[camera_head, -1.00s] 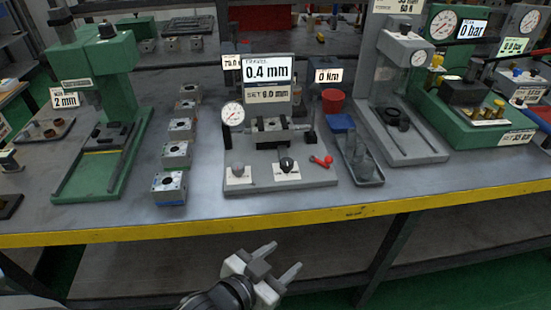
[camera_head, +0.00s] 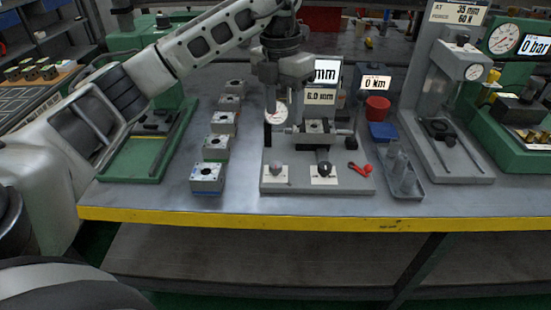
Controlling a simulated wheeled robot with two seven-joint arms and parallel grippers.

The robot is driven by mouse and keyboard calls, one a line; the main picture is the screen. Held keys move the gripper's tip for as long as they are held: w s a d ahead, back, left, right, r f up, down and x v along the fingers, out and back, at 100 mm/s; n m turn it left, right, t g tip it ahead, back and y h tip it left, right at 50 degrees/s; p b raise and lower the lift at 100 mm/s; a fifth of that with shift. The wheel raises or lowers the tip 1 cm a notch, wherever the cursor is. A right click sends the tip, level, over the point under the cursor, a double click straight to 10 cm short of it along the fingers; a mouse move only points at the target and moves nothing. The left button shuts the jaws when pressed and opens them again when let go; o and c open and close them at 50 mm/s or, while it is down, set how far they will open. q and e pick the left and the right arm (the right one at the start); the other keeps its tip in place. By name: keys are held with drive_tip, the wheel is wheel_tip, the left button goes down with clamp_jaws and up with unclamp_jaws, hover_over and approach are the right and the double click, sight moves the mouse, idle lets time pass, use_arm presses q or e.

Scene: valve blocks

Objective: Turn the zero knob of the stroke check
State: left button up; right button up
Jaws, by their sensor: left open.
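The stroke check stands on a grey base plate (camera_head: 348,186) on the bench, with a partly covered display sign (camera_head: 322,95) reading "6.0 mm" on its lower line. At its front are a grey knob (camera_head: 276,168) and a black knob (camera_head: 323,169), each on a white label too small to read, so I cannot tell which is the zero knob. My left gripper (camera_head: 284,108) points down, open, over the left part of the fixture, above and behind the grey knob and apart from both knobs. It partly hides the white dial gauge (camera_head: 273,118). My right gripper is out of view.
Several metal valve blocks (camera_head: 207,178) stand in a row left of the fixture. A red handle (camera_head: 360,169) lies on the plate's right. A grey tray (camera_head: 403,178), red cup (camera_head: 377,107) and grey press (camera_head: 462,155) stand further right. The yellow bench edge (camera_head: 300,217) is in front.

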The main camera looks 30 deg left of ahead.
sight(276, 164)
use_arm(q)
drive_tip(key=shift+y, duration=0.4)
drive_tip(key=f, duration=0.5)
drive_tip(key=a+f, duration=0.1)
drive_tip(key=f, duration=0.8)
drive_tip(key=shift+a+f+p, duration=0.35)
drive_tip(key=shift+a+p, duration=0.05)
drive_tip(key=c, duration=1)
